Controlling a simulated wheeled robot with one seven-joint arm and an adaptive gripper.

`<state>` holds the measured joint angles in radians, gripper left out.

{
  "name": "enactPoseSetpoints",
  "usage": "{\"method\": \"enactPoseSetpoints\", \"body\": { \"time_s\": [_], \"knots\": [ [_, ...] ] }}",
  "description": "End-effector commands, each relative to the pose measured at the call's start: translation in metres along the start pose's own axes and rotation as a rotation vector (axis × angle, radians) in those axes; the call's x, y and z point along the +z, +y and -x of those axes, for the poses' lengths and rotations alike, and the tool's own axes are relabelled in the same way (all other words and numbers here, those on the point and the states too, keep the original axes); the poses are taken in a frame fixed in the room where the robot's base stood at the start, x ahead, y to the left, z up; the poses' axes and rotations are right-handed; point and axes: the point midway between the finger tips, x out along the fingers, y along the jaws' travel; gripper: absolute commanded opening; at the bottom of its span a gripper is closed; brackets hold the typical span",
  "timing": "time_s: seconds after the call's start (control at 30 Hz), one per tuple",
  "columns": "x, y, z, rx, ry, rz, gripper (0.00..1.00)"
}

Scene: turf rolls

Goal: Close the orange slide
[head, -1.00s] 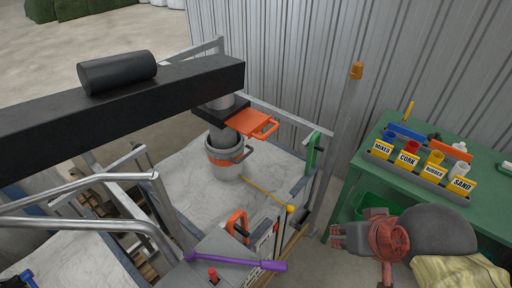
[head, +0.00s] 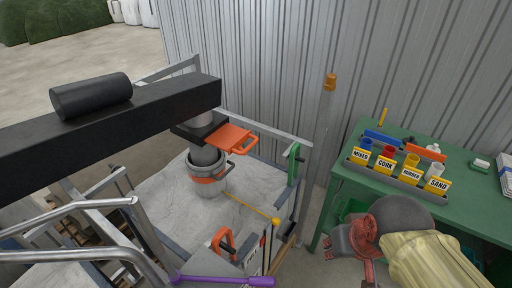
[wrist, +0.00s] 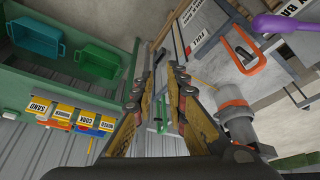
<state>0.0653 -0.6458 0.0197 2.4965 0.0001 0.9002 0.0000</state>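The orange slide (head: 231,139) is a flat plate with a loop handle. It sticks out to the right from a black housing (head: 198,127) around the grey outlet pipe. A grey bucket with an orange band (head: 208,178) is under the pipe. My gripper (wrist: 158,88) is open in the wrist view, its two fingers apart with nothing held between them. In the head view my arm's end is low at right, well apart from the slide. The bucket's orange band (wrist: 232,103) shows right of my fingers in the wrist view; I cannot make out the slide there.
A green bench (head: 460,185) at right carries labelled cups. A post with an orange cap (head: 328,110) and a green clamp (head: 292,163) stand between bench and bucket. A purple lever (head: 228,281) and another orange handle (head: 223,240) are in front. A corrugated wall is behind.

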Motion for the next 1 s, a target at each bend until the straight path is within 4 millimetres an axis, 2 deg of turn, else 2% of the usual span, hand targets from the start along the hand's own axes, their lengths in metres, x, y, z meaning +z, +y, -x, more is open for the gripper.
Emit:
{"method": "enactPoseSetpoints", "body": {
  "time_s": [0.1, 0.2, 0.27, 0.47, 0.67, 0.77, 0.87, 0.97, 1.0],
  "knots": [
    [0.002, 0.01, -0.033, -0.002, -0.135, -0.065, 0.06],
    [0.003, 0.007, -0.058, -0.041, -0.24, -0.15, 0.0],
    [0.004, 0.003, -0.072, -0.073, -0.308, -0.212, 0.0],
    [0.006, -0.022, -0.116, -0.213, -0.538, -0.474, 0.0],
    [-0.008, -0.058, -0.154, -0.393, -0.764, -0.802, 0.0],
    [-0.027, -0.075, -0.173, -0.501, -0.87, -0.989, 0.0],
    [-0.053, -0.089, -0.193, -0.628, -0.969, -1.189, 0.0],
    [-0.091, -0.096, -0.215, -0.782, -1.053, -1.404, 0.0],
    [-0.11, -0.096, -0.223, -0.854, -1.08, -1.491, 0.0]
  ]
}}
